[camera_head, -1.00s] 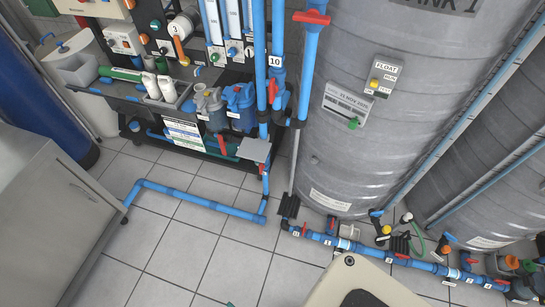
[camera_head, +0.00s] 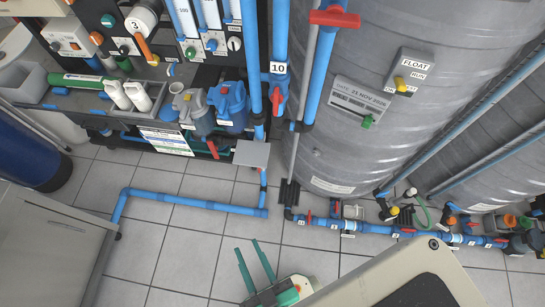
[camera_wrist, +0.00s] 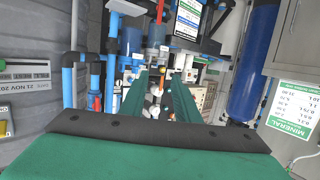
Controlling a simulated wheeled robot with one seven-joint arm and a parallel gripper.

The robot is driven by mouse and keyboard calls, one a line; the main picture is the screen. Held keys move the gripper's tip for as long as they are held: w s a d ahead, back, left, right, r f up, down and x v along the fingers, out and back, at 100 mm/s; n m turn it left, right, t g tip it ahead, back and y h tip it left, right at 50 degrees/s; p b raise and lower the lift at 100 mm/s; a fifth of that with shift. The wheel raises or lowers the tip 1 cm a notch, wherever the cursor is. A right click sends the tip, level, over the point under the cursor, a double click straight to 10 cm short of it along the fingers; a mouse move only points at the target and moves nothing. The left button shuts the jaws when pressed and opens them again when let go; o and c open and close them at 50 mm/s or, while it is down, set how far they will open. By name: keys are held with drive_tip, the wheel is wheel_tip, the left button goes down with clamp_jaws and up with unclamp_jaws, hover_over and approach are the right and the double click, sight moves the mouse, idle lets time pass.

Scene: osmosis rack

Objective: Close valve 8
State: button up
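A blue pipe (camera_head: 375,230) runs low along the floor at the foot of the grey tank, with several small red-handled valves and white number tags. The tags are too small to read surely, so I cannot tell which valve is 8. One red valve handle (camera_head: 309,217) sits near the pipe's left end, another (camera_head: 408,230) further right. A vertical pipe carries a valve (camera_head: 277,100) tagged 10. My gripper (camera_head: 246,246) has two green fingers apart, empty, above the floor tiles left of my pale arm. The wrist view also shows my gripper (camera_wrist: 157,74) with its fingers apart.
The grey tank (camera_head: 365,150) stands behind the floor pipe. A rack (camera_head: 150,85) with filter housings and gauges is at upper left. A blue elbow pipe (camera_head: 190,203) crosses the floor. A grey cabinet (camera_head: 50,245) is at lower left. Tiles between are clear.

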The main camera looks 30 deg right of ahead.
drive_tip(key=w+d+f+m+t+h, duration=0.1)
drive_tip(key=w+d+f+m+h, duration=0.1)
drive_tip(key=w+f, duration=0.6)
drive_tip(key=w+d+f+m+h, duration=0.1)
drive_tip(key=w+d+f+h, duration=0.3)
drive_tip(key=f, duration=0.9)
drive_tip(key=w+d+f+m+t, duration=0.1)
drive_tip(key=w+f+m, duration=0.1)
drive_tip(key=w+f, duration=0.65)
drive_tip(key=w+d+f+m+g+h, duration=0.1)
drive_tip(key=w+d+f+h, duration=0.1)
drive_tip(key=w+d+f, duration=0.2)
drive_tip(key=w+d+f+m+g+h, duration=0.1)
drive_tip(key=w+d+f+h, duration=0.1)
drive_tip(key=w+d, duration=0.4)
drive_tip(key=w+f, duration=0.1)
drive_tip(key=w, duration=0.4)
drive_tip(key=shift+f+g, duration=0.3)
drive_tip(key=shift+f, duration=0.05)
drive_tip(key=shift+w, duration=0.1)
clamp_jaws()
